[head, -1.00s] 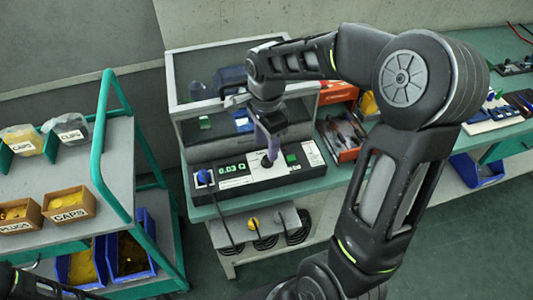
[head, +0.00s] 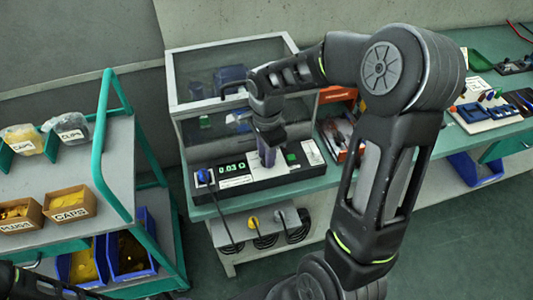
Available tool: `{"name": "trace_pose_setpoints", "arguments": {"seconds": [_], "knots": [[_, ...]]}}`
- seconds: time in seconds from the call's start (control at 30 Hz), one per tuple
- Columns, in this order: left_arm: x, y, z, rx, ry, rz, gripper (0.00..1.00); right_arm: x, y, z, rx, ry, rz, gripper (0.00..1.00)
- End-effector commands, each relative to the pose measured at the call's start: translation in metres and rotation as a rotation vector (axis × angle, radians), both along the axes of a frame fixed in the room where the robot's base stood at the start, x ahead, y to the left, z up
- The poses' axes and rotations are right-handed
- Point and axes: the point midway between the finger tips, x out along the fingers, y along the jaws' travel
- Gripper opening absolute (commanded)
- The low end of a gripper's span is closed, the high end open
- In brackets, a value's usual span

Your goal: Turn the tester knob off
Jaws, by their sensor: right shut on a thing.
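The tester (head: 262,180) is a dark box with a white-labelled top on the bench, with a lit green display (head: 232,168) and a green button (head: 291,158). My right gripper (head: 267,158) points down onto the middle of the tester's top and is shut on the knob there. The gripper hides the knob, so its pointer direction cannot be seen. My left gripper is outside the picture; only a dark piece of my left arm shows at the lower left corner.
A blue plug with a cable (head: 204,177) sits at the tester's left end. A glass-topped cabinet (head: 177,80) stands close behind. A green-framed cart (head: 108,150) with bins stands left, across a gap.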

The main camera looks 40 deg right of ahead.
Motion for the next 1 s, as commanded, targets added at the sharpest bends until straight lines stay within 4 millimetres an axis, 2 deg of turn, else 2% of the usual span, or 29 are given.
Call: {"name": "trace_pose_setpoints", "arguments": {"seconds": [0.03,0.2,0.67,1.0], "knots": [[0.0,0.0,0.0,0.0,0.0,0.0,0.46,0.0001,0.0,0.0002,0.0,0.0,0.0,0.14],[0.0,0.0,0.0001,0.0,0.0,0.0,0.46,0.0001,0.0,0.0002,0.0,0.0,0.0,0.0],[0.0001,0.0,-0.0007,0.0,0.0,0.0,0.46,0.0002,0.0,0.0001,0.0,-0.001,0.015,0.0],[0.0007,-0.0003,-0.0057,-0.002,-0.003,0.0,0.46,0.0003,0.0004,-0.0006,0.0,-0.002,0.155,0.0]]}}
